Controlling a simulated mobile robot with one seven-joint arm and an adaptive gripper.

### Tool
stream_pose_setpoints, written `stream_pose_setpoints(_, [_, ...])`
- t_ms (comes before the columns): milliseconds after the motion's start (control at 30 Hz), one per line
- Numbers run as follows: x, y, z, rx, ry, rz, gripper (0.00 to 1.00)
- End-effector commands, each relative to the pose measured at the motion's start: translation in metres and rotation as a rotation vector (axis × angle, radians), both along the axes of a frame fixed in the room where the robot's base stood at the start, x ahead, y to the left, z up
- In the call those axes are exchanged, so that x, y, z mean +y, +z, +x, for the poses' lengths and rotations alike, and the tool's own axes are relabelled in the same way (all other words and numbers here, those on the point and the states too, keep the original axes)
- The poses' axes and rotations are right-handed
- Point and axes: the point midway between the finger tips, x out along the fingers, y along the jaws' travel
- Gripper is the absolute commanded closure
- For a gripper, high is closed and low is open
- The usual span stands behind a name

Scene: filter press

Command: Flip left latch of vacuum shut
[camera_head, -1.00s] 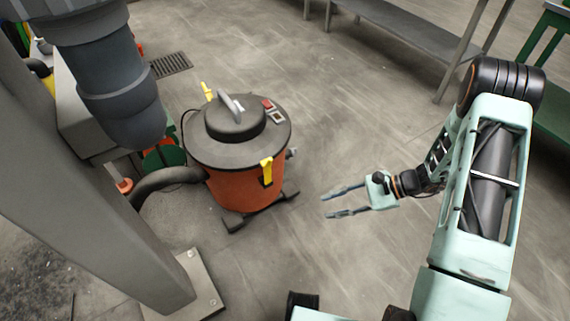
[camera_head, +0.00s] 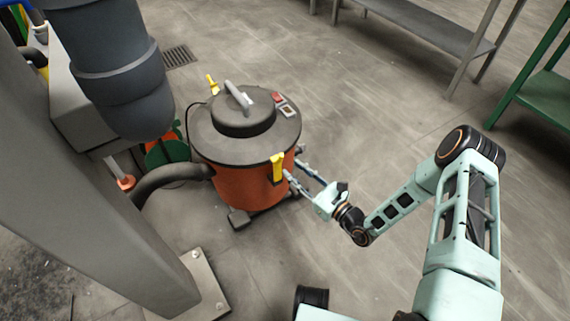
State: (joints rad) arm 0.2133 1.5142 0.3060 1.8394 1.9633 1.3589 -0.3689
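The vacuum (camera_head: 243,187) is an orange drum with a dark grey lid and a grey top handle, upright on the floor at picture centre-left. One yellow latch (camera_head: 277,168) is on its near side, at the lid's edge. Another yellow latch (camera_head: 212,84) is at the far side and sticks up, tilted outward. My gripper (camera_head: 296,172) is open at the vacuum's right side, its fingers pointing left toward the drum, close to the near latch. One fingertip overlaps the drum in the picture; I cannot tell whether it touches. Nothing shows between the fingers.
A grey post (camera_head: 110,180) with a bolted foot stands at the left. A dark hose (camera_head: 172,177) joins the vacuum's left side. A big dark pipe (camera_head: 108,65) hangs at upper left. A grey bench (camera_head: 420,30) and a green table (camera_head: 548,95) stand at the back right. Floor between is clear.

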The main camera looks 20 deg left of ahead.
Motion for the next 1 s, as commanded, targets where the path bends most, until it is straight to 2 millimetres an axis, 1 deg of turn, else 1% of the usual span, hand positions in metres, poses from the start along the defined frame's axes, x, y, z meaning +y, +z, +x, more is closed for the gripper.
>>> stream_pose_setpoints(33, [0.010, -0.002, 0.005, -0.003, 0.004, -0.001, 0.71])
stream_pose_setpoints(100, [0.020, -0.002, 0.011, -0.002, 0.004, -0.002, 0.71])
stream_pose_setpoints(300, [0.040, -0.001, 0.023, -0.001, 0.003, -0.002, 0.71])
stream_pose_setpoints(433, [0.044, -0.001, 0.026, -0.001, 0.001, -0.002, 0.71])
stream_pose_setpoints(667, [0.045, 0.000, 0.026, 0.000, 0.001, -0.001, 0.71])
stream_pose_setpoints(767, [0.045, 0.000, 0.026, 0.000, 0.002, -0.001, 0.79])
stream_pose_setpoints(933, [0.045, 0.000, 0.025, 0.000, 0.003, -0.002, 0.98])
stream_pose_setpoints(1000, [0.045, 0.000, 0.025, 0.000, 0.004, -0.002, 1.00])
